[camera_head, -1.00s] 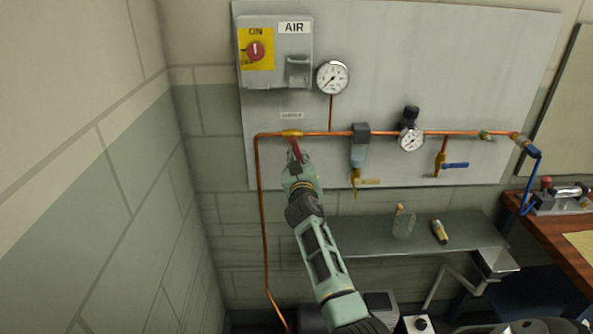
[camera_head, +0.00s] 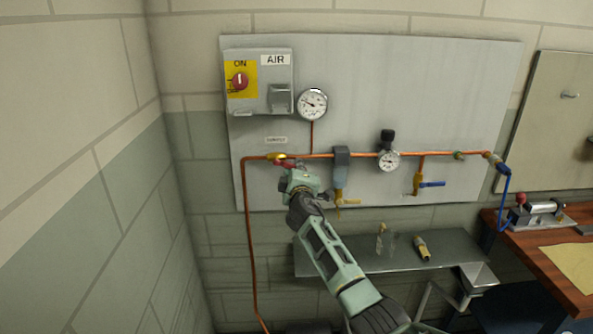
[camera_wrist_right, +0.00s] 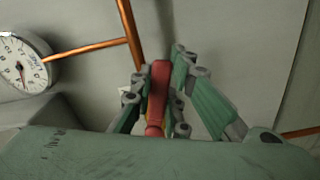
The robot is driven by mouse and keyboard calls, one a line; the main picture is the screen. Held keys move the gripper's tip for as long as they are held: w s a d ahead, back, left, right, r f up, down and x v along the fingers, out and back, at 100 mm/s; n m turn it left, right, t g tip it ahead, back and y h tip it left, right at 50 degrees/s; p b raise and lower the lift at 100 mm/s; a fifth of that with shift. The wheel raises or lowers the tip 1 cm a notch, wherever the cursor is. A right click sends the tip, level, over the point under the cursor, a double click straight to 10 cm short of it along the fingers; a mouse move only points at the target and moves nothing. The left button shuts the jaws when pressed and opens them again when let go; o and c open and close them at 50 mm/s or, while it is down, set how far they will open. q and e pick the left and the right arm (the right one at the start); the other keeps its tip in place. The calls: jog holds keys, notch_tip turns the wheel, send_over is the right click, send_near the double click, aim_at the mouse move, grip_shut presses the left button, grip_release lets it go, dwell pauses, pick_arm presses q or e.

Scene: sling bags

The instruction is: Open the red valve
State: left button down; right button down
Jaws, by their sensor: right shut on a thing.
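The valve sits near the pipe's left bend. My right gripper (camera_head: 290,174) is at the handle, with its arm rising from below. In the wrist view the red handle (camera_wrist_right: 158,88) stands between the green fingers of the right gripper (camera_wrist_right: 160,96), which are shut on it. The gripper partly hides the handle in the head view. My left gripper is not in view.
A grey AIR box with a red switch (camera_head: 239,81) and a gauge (camera_head: 312,104) are above. A filter (camera_head: 340,170), a regulator gauge (camera_head: 388,160) and a blue-handled valve (camera_head: 431,184) are to the right. A metal shelf (camera_head: 385,255) is below.

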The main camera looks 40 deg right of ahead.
jog(key=shift+s+d+r+n+p, duration=0.15)
jog(key=shift+r+n+p, duration=0.55)
jog(key=shift+n, duration=0.4)
jog(key=shift+r+n+p, duration=0.3)
jog(key=shift+n+p, duration=0.1)
jog(key=shift+n, duration=0.4)
jog(key=c, duration=1.7)
grip_release()
jog(key=shift+r, duration=0.1)
